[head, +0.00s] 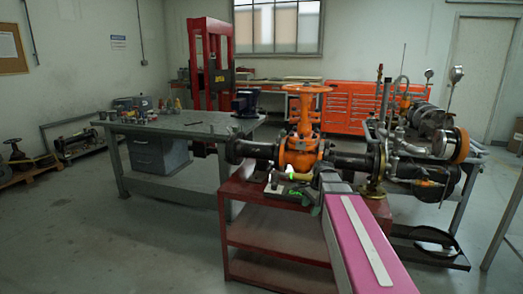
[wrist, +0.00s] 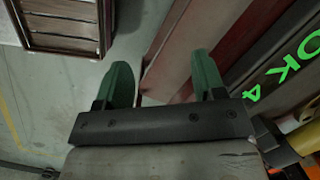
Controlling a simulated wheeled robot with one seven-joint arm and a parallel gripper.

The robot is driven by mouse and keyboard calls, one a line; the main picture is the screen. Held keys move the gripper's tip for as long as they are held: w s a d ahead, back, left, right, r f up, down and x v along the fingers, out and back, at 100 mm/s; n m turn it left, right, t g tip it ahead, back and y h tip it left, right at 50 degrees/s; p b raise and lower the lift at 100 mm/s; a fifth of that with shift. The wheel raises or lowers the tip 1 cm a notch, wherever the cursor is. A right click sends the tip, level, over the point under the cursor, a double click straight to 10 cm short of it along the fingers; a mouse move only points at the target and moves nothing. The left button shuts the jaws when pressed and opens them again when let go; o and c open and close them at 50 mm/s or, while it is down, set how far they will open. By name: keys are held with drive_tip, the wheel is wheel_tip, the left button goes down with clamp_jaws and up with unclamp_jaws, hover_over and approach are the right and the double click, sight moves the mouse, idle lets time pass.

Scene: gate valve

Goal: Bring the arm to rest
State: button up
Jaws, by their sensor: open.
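My arm with its pink link reaches forward from the lower right in the head view. My gripper (head: 303,193) is small there, over the front part of the red cart (head: 270,234) and just in front of the orange gate valve (head: 302,150). The valve's orange handwheel (head: 307,88) stands above it. In the wrist view my gripper (wrist: 165,80) has two green fingers spread apart, with nothing held between them. Behind the fingers are a red edge of the cart (wrist: 190,40) and the grey floor.
Black flanged pipe (head: 255,150) runs out from both sides of the valve. A grey workbench (head: 180,125) stands at the left, a rack of pipework (head: 440,150) at the right. Green lettering on a dark surface (wrist: 275,75) lies close right of the fingers.

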drive_tip(key=s+a+f+n+h, duration=0.1)
drive_tip(key=s+f+n+h, duration=0.1)
drive_tip(key=s+f+n, duration=1.1)
drive_tip(key=shift+s+a+f+n+h, duration=0.3)
drive_tip(key=shift+s+a+f, duration=0.05)
drive_tip(key=shift+s+f, duration=0.25)
